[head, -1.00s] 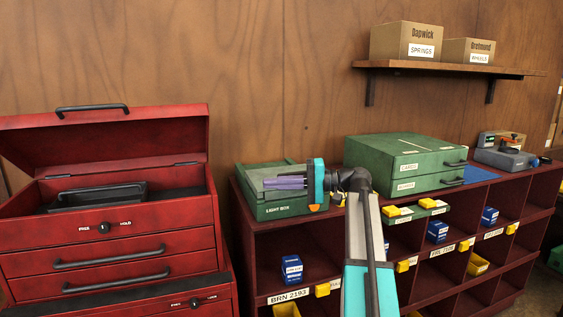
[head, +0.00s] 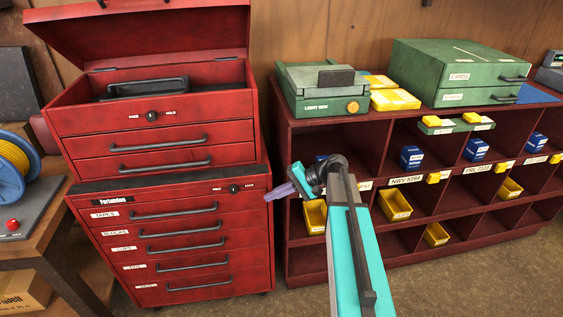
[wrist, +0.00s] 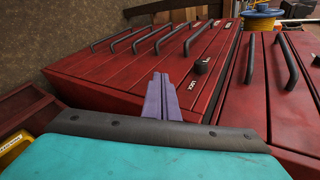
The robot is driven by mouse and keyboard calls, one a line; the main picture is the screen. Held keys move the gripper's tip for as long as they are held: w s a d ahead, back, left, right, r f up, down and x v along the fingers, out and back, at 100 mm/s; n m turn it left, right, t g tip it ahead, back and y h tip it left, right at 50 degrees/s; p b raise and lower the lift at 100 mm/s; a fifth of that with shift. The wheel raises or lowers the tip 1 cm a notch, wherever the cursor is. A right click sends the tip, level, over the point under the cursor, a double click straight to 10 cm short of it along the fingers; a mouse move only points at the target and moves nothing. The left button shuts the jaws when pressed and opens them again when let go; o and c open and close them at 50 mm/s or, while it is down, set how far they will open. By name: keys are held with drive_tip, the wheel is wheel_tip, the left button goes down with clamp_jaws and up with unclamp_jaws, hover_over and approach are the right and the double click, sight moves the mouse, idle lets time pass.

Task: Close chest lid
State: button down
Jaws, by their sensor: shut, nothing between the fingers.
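The red tool chest (head: 90,122) stands on a red drawer cabinet at the left of the head view. Its lid (head: 140,30) is raised, leaning back toward the wall, and its top is cut off by the picture edge. A dark tray (head: 145,88) sits in the open top. My gripper (head: 287,191) has purple fingers that are shut and empty. It is beside the cabinet's upper right front corner, well below the lid. In the wrist view the shut fingers (wrist: 162,97) point toward the cabinet's drawer fronts. The lid does not show there.
A maroon shelf unit (head: 315,122) stands right of the chest, with a green light box (head: 320,92) and green drawer box (head: 445,70) on top. A bench with a blue and yellow reel (head: 12,168) is at the left. The floor in front is clear.

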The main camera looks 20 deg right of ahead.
drive_tip(key=s+a+f+n+g+h, duration=0.1)
drive_tip(key=s+a+f+g, duration=0.15)
drive_tip(key=s+f, duration=0.4)
drive_tip(key=s+a+f+g+h, duration=0.15)
drive_tip(key=s+a+f, duration=0.25)
drive_tip(key=f, duration=0.6)
drive_tip(key=s+a+f+n+g+h, duration=0.1)
drive_tip(key=s+a+f, duration=0.2)
drive_tip(key=s+f, duration=0.35)
drive_tip(key=s+f+n+g+h, duration=0.2)
drive_tip(key=s+f, duration=0.6)
drive_tip(key=s, duration=0.4)
drive_tip(key=s+d+f+n+g+h, duration=0.1)
drive_tip(key=s+f+n+g+h, duration=0.2)
drive_tip(key=s+f+h, duration=0.2)
drive_tip(key=s+f, duration=0.3)
drive_tip(key=s, duration=0.3)
drive_tip(key=shift+s, duration=0.4)
